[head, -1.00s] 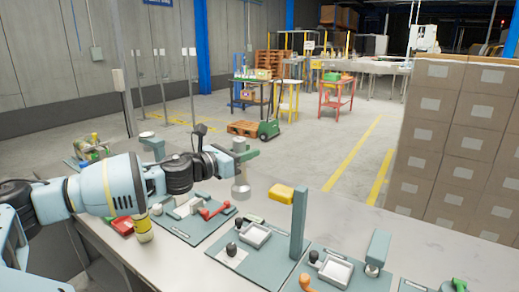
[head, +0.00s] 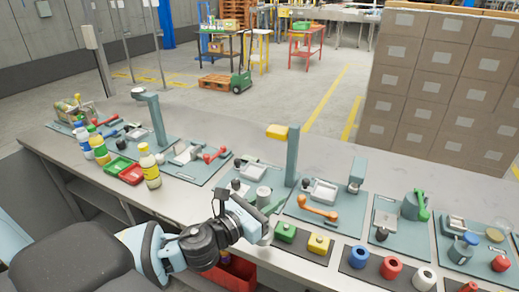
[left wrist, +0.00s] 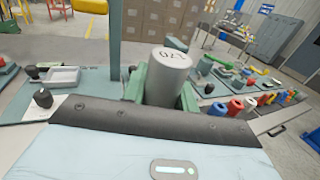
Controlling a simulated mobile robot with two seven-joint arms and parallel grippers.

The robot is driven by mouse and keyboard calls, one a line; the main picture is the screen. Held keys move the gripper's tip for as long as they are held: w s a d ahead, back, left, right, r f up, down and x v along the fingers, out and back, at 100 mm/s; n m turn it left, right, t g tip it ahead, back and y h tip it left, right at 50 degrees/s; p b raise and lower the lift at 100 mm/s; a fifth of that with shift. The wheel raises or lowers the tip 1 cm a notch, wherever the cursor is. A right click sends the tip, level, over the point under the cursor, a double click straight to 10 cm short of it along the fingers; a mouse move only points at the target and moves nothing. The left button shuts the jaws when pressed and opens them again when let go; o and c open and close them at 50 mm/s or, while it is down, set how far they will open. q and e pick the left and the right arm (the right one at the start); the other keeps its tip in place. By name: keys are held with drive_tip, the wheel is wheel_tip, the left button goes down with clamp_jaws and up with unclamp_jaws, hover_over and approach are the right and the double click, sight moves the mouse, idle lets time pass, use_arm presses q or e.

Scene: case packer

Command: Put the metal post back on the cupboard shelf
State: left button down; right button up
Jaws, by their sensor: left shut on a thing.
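The metal post (head: 263,196) is a short grey cylinder. It is held in my left gripper (head: 262,207), above the front of the bench, close to the tall teal column. In the left wrist view the metal post (left wrist: 168,76) stands between the green jaws, with dark lettering on its round end. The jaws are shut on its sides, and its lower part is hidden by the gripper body. I cannot make out the cupboard shelf with certainty in these frames. My right gripper is not in view.
The bench (head: 345,228) carries several teal mats with trays, knobs and levers. A teal column (head: 292,155) with a yellow head rises beside my left gripper. Bottles (head: 150,167) stand at left. Green (head: 284,231) and yellow blocks sit near the front edge. Stacked cartons (head: 440,85) stand behind.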

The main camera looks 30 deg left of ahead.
use_arm(q)
drive_tip(key=s+d+f+n+y, duration=0.3)
drive_tip(key=s+y, duration=0.1)
drive_tip(key=s, duration=0.6)
drive_tip(key=shift+d+t, duration=0.3)
drive_tip(key=shift+d, duration=0.05)
drive_tip(key=shift+a, duration=0.1)
